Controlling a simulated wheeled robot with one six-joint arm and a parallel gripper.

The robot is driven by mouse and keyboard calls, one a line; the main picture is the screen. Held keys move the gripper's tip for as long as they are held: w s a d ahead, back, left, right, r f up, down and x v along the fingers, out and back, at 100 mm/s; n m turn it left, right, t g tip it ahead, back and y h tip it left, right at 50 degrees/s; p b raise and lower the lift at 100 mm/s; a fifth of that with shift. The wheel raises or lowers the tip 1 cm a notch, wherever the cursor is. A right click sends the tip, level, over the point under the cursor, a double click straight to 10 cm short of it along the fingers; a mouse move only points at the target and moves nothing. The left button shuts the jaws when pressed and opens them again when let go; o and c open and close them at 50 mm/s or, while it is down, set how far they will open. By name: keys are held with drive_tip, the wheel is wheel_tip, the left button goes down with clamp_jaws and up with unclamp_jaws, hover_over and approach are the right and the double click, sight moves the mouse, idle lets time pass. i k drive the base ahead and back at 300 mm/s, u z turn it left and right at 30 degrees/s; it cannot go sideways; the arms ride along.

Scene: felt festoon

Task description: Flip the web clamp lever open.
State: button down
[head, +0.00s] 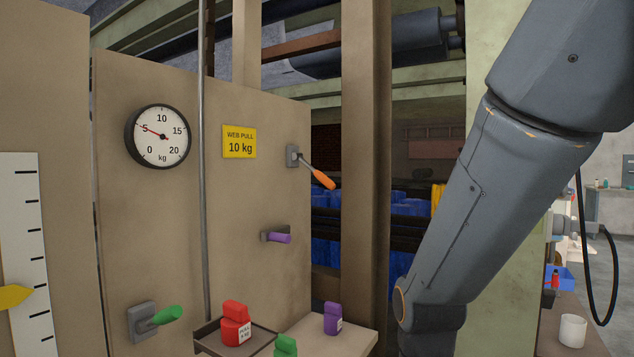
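Several levers stand on the beige panel (255,190), and no readable label tells which one is the web clamp lever. An orange-handled lever (322,178) on a grey plate is at the upper right, its handle slanting down to the right. A short purple-handled lever (279,237) is below it, pointing right. A green-handled lever (166,315) on a grey block is at the lower left, tilted up to the right. My arm fills the right side and runs out of the bottom edge. My gripper is out of view.
A round dial (158,137) reads about 5 kg, beside a yellow "WEB PULL 10 kg" sign (239,142). A red weight (236,322) sits on a dark tray (205,340). Green (286,346) and purple (332,318) weights are nearby. A white cup (573,331) stands at right.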

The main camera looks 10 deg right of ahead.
sight(322, 177)
drive_tip(key=k, duration=0.65)
drive_tip(key=z, duration=0.6)
drive_tip(key=i, duration=1.3)
drive_tip(key=u, duration=0.6)
